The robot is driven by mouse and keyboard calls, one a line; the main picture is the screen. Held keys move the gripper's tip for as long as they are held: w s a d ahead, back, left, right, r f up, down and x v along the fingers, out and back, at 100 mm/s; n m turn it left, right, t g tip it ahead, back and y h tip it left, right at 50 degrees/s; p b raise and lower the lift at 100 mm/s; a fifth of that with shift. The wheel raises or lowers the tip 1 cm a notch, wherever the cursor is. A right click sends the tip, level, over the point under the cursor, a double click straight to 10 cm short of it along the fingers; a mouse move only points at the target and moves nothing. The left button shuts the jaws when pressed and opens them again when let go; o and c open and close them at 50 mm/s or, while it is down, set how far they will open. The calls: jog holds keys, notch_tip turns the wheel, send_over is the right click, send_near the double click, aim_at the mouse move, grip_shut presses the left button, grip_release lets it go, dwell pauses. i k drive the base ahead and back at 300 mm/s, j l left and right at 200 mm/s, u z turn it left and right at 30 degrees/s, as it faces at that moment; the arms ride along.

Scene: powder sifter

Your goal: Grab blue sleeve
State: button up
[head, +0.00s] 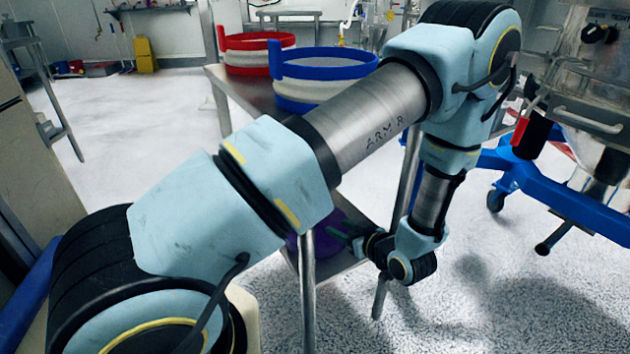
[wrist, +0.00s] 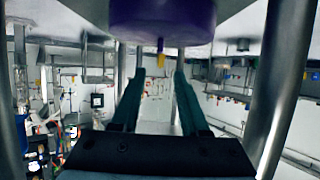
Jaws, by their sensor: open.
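The blue sleeve (head: 322,92), a wide ring with a pale band and an upright tab on its left, stands on the metal table. My arm passes in front of its right part. My gripper (head: 338,236) is low, beside the table legs and well below the sleeve. In the wrist view its two dark green fingers (wrist: 158,75) are spread, with nothing held between them. The blue sleeve is not seen in the wrist view.
A red sleeve (head: 258,55) stands behind the blue one on the table (head: 236,84). A purple round object (wrist: 162,18) is close ahead of my fingers, near the lower shelf. Table legs (wrist: 284,80) flank the gripper. A blue wheeled base (head: 545,185) stands right.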

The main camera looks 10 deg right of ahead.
aim_at(304, 77)
jog(key=k+l, duration=0.3)
jog(key=k, duration=0.15)
jog(key=k+l, duration=0.25)
jog(key=k, duration=0.25)
